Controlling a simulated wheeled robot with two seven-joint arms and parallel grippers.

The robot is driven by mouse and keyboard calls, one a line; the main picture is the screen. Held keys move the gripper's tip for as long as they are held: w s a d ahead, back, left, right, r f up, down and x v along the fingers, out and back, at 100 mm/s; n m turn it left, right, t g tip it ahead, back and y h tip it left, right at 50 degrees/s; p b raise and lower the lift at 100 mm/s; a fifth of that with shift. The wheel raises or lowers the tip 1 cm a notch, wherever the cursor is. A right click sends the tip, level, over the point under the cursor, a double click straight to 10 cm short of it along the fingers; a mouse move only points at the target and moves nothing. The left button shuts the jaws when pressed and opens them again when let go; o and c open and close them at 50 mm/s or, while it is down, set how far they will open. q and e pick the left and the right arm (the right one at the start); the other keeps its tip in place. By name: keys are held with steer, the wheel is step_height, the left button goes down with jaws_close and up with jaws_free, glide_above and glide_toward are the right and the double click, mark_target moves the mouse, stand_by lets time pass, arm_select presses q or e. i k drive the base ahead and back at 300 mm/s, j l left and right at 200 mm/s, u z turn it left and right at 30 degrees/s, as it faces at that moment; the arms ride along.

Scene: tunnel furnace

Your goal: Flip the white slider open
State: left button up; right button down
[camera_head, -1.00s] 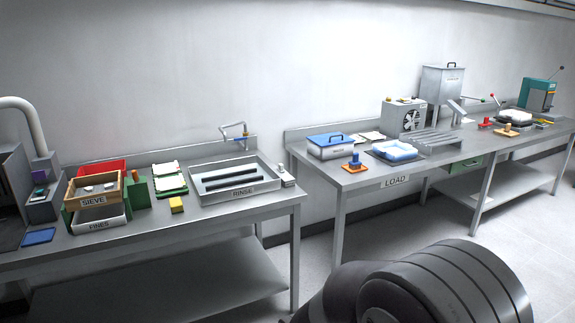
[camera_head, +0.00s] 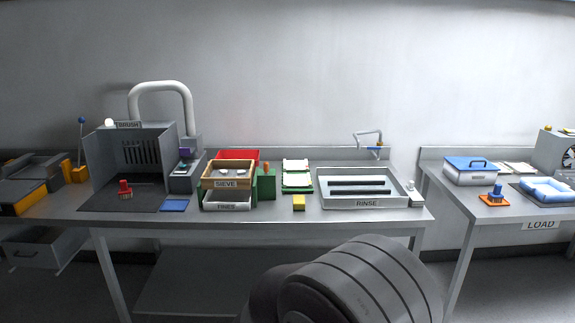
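No part clearly recognisable as a white slider shows at this distance. A white round knob (camera_head: 109,122) sits at the upper left of the grey brush booth (camera_head: 105,160), beside its label; I cannot tell whether it belongs to a slider. A small white-topped part (camera_head: 411,187) stands at the right end of the rinse tray (camera_head: 330,202), also too small to make out. Neither of my grippers is in view. Only a dark rounded arm link of mine shows at the bottom centre.
A load table (camera_head: 450,180) stands right, past a gap. A drawer (camera_head: 45,250) hangs at the left.

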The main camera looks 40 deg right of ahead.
mark_target(411, 187)
steer(key=l+u, duration=0.15)
steer(key=u, duration=0.65)
steer(key=k+l, duration=0.1)
steer(key=l, duration=0.7)
steer(key=k+l, duration=0.15)
steer(key=l, duration=0.6)
steer(key=k+l, duration=0.1)
steer(key=l, duration=0.7)
steer(key=k+l, duration=0.1)
steer(key=l, duration=0.7)
steer(key=k+l, duration=0.1)
steer(key=l, duration=0.7)
steer(key=k+l, duration=0.15)
steer(key=l, duration=0.6)
steer(key=k+l, duration=0.1)
steer(key=l, duration=0.7)
steer(key=k+l, duration=0.1)
steer(key=l, duration=0.7)
